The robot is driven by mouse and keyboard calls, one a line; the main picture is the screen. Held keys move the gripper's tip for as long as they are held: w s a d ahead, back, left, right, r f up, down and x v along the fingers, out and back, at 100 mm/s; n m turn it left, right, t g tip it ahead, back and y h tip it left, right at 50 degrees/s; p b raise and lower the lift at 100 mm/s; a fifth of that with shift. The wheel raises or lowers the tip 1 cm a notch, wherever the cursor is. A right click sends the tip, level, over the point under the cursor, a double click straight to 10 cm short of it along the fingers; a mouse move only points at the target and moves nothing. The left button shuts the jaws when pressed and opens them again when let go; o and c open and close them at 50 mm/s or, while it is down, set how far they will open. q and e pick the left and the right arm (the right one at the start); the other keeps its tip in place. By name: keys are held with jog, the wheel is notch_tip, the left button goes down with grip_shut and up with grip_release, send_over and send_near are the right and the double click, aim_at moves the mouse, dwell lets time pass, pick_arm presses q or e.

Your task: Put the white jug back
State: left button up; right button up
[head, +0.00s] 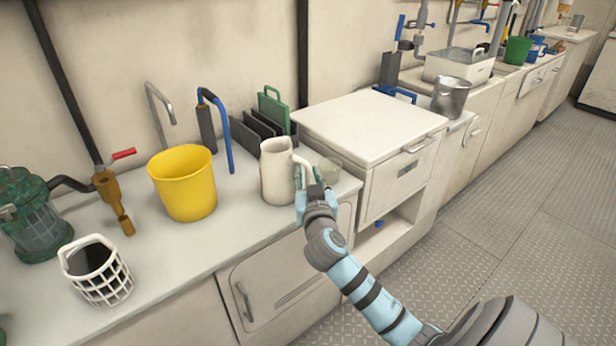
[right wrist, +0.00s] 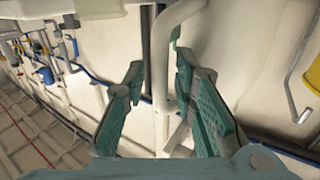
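The white jug (head: 276,172) stands upright on the counter, left of the white drawer cabinet, with its handle facing right. My right gripper (head: 308,184) is at the handle side of the jug. In the right wrist view, its two green fingers (right wrist: 160,72) are apart. A pale curved bar, which looks like the jug's handle (right wrist: 162,45), shows between them, with gaps on the sides. I cannot tell whether either finger touches it. Part of the handle is hidden behind the gripper in the head view. My left gripper is not in view.
A yellow bucket (head: 184,182), a white basket (head: 97,272) and a green-grey strainer (head: 30,215) stand left on the counter. A rack with dark boards (head: 262,125) is behind the jug. A small translucent cup (head: 329,170) is close to the gripper. The cabinet top (head: 365,125) is clear.

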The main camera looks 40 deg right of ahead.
jog(key=shift+r, duration=0.15)
jog(key=p+v, duration=0.2)
jog(key=v, duration=1)
jog(key=s+a+f+n+g+y, duration=0.2)
jog(key=s+f+n+g+y, duration=0.1)
jog(key=f, duration=1.4)
jog(key=s+a+f+n+g+y, duration=0.1)
jog(key=s+f+n+g+y, duration=0.15)
jog(key=f, duration=1.45)
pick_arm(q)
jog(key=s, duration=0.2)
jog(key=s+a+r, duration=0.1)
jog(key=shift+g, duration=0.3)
pick_arm(e)
jog(key=s+a+f+g+y, duration=0.1)
jog(key=s+f+g, duration=0.3)
jog(key=s+f, duration=0.5)
jog(key=s+a+f+n+g+y, duration=0.1)
jog(key=s+f+g, duration=0.3)
jog(key=s+f, duration=0.6)
jog(key=s+a+y, duration=0.1)
jog(key=s, duration=0.7)
jog(key=shift+f, duration=0.2)
jog(key=shift+s+a+r+n, duration=0.1)
jog(key=shift+n, duration=0.15)
